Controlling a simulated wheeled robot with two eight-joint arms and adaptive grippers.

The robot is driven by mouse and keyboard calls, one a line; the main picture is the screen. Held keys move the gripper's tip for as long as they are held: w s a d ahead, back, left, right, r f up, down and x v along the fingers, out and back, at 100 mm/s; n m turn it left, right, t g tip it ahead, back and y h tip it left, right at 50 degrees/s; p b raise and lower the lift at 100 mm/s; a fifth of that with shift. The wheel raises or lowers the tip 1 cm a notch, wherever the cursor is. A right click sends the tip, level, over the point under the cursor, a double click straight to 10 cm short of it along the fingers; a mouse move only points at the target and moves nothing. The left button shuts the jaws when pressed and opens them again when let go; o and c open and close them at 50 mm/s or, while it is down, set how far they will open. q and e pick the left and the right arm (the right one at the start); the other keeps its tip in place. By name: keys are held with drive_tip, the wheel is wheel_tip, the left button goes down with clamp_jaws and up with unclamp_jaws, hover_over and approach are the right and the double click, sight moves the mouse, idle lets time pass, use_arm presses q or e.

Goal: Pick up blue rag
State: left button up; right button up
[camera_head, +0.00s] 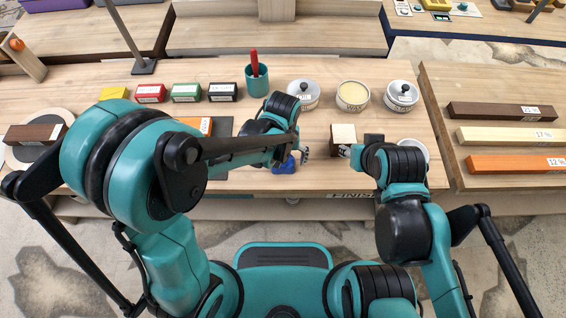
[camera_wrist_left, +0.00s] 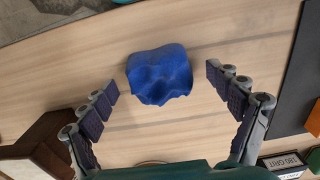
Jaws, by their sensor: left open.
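The blue rag (camera_head: 284,166) lies crumpled on the wooden bench near its front edge, partly hidden by my left gripper in the head view. My left gripper (camera_head: 294,154) is above it, open and empty. In the left wrist view the rag (camera_wrist_left: 160,75) sits midway between the two spread fingers (camera_wrist_left: 161,82), around the level of the fingertips in the picture. No finger appears to touch it. My right gripper (camera_head: 374,142) is near the bench's front right, largely covered by its own wrist; its fingers cannot be made out.
A wooden block (camera_head: 343,134) stands between the grippers. A teal cup (camera_head: 257,82) and several round tins, such as the yellow-topped one (camera_head: 352,95), stand behind. Small coloured boxes (camera_head: 187,92) line the back left. Bare bench surrounds the rag.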

sight(283, 159)
use_arm(q)
drive_tip(key=c, duration=1.2)
drive_tip(key=shift+c, duration=0.2)
drive_tip(key=shift+r, duration=0.15)
wheel_tip(283, 159, up, 5)
drive_tip(key=p, duration=0.2)
drive_tip(key=shift+f+p, duration=0.2)
drive_tip(key=shift+p, duration=0.15)
drive_tip(key=s+d+r+p, duration=0.3)
drive_tip(key=s+d+r, duration=0.3)
drive_tip(key=s, duration=0.4)
drive_tip(key=shift+p, duration=0.3)
drive_tip(key=shift+r, duration=0.1)
